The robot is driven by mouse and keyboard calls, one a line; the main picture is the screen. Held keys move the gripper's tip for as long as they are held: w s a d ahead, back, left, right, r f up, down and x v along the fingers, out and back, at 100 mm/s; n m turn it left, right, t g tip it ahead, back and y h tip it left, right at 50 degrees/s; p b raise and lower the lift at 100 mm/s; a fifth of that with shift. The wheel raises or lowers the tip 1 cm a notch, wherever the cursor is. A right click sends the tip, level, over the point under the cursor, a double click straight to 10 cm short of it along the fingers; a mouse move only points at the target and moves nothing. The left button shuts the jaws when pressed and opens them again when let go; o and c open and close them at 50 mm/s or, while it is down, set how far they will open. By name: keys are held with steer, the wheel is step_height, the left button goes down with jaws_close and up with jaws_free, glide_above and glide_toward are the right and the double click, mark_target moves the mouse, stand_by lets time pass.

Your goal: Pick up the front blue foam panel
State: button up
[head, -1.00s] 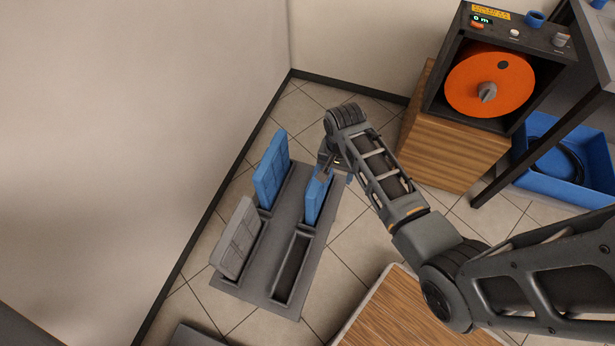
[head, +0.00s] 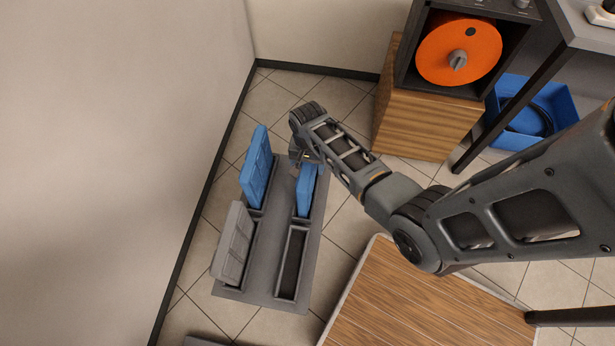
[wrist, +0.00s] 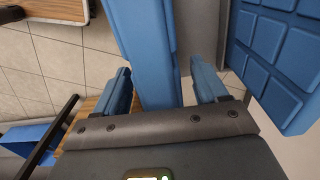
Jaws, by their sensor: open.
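A blue foam panel (head: 306,192) stands upright in the right column of a grey slotted rack (head: 264,258), its top end partly hidden by my gripper. My gripper (head: 306,162) is at its upper part. In the wrist view the same panel (wrist: 147,40) passes between the two blue fingertips of my gripper (wrist: 162,86). The jaws are open, with a gap showing on each side of the panel. A second blue foam panel (head: 256,168) stands in the left column; it shows large at the right of the wrist view (wrist: 275,60).
A grey panel (head: 233,245) stands in the rack's left near slot; the right near slot (head: 291,263) is empty. A wall is at left. A wooden cabinet (head: 425,115) carrying an orange drum (head: 458,50), a blue bin (head: 540,95) and a wood-topped surface (head: 420,300) are at right.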

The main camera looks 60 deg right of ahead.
steer(key=shift+f, duration=0.3)
steer(key=shift+c, duration=0.3)
jaws_close()
steer(key=shift+r, duration=0.1)
